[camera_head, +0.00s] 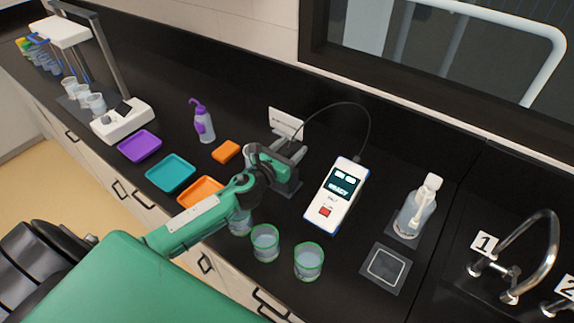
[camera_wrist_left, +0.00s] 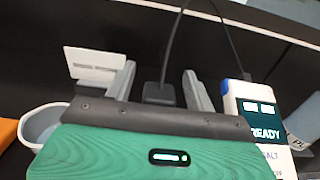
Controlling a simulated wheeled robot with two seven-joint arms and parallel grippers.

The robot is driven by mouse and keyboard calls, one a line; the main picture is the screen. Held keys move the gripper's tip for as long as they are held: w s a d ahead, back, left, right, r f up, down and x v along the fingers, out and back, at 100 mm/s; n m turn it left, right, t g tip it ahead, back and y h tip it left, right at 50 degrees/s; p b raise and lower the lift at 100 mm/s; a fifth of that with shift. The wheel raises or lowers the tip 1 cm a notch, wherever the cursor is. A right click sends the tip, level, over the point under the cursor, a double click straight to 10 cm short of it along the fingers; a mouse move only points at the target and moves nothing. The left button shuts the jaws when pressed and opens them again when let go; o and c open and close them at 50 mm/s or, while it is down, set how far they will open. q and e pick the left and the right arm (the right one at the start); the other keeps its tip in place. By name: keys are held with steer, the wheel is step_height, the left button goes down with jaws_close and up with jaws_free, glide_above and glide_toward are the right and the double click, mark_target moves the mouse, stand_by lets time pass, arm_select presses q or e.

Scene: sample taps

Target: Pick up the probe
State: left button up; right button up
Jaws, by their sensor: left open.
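The probe (camera_wrist_left: 159,93) shows in the left wrist view as a dark block with a black cable rising from its top. It is between the two grey fingers of my left gripper (camera_wrist_left: 158,82), with gaps to both sides; its lower part is hidden behind the gripper body. In the head view my left gripper (camera_head: 284,158) is over the probe's place near the white sign, and it mostly hides the probe. The cable runs from there to the white handheld meter (camera_head: 337,192), whose screen reads READY. My right gripper is not in view.
Clear cups (camera_head: 265,242) stand in front of my left arm. Orange, teal (camera_head: 171,173) and purple trays lie to the left, with a purple-capped wash bottle (camera_head: 203,125) behind. A white sign (camera_head: 285,123) stands behind the gripper. A bottle (camera_head: 417,207) and taps are to the right.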

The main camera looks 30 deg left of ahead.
arm_select(q)
steer(key=shift+w, duration=0.2)
steer(key=c, duration=1)
